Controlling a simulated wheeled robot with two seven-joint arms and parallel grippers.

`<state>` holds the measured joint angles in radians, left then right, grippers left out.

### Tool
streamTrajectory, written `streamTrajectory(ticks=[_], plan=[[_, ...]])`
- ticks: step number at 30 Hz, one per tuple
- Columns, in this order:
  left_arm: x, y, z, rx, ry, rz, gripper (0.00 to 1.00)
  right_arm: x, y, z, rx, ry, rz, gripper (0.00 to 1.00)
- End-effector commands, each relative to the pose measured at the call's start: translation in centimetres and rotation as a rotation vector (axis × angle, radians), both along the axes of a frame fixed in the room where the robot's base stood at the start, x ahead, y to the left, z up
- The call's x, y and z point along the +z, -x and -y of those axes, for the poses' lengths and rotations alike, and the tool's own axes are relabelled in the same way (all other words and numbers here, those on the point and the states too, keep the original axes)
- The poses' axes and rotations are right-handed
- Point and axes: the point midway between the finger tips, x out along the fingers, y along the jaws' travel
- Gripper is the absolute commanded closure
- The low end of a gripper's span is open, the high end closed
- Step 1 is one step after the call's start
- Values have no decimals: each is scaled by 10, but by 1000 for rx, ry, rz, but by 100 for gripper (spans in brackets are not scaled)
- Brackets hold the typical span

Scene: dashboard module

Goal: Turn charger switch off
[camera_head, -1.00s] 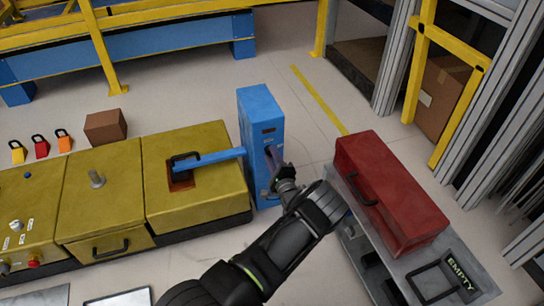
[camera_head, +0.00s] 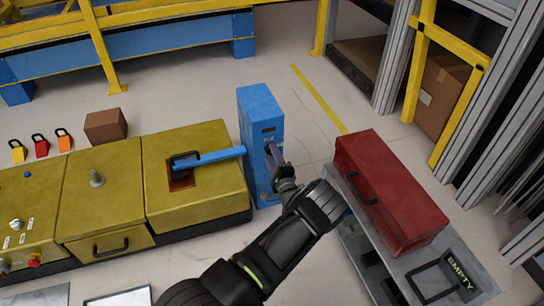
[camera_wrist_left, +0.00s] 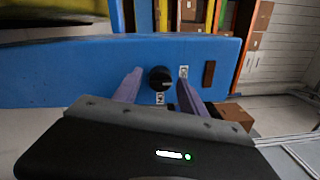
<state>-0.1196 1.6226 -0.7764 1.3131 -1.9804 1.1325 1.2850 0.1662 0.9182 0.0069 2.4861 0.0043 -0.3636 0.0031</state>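The charger is a tall blue box (camera_head: 260,105) standing on the floor right of the yellow cabinets. My left gripper (camera_head: 271,154) is at the charger's front face. In the left wrist view my left gripper (camera_wrist_left: 159,90) has its purple fingers apart, one on each side of the knob, with visible gaps. My right gripper is not in view.
A red toolbox (camera_head: 395,190) stands on a grey cart (camera_head: 360,235) close to the right of my left arm. A blue bar (camera_head: 208,158) runs from the yellow cabinet (camera_head: 215,205) to the charger. Coloured padlocks (camera_head: 41,146) and a brown box (camera_head: 105,126) sit behind the cabinets.

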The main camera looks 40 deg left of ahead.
Motion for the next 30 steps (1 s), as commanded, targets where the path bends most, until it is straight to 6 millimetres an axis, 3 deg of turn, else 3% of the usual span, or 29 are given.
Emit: streamTrajectory(ticks=[11, 24, 30], plan=[[1, 1, 3, 0, -2, 0, 46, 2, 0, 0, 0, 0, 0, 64], [-2, 36, 54, -2, -1, -2, 46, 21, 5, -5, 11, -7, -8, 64], [-4, 44, 64, 0, -1, -1, 46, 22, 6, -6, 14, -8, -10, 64]])
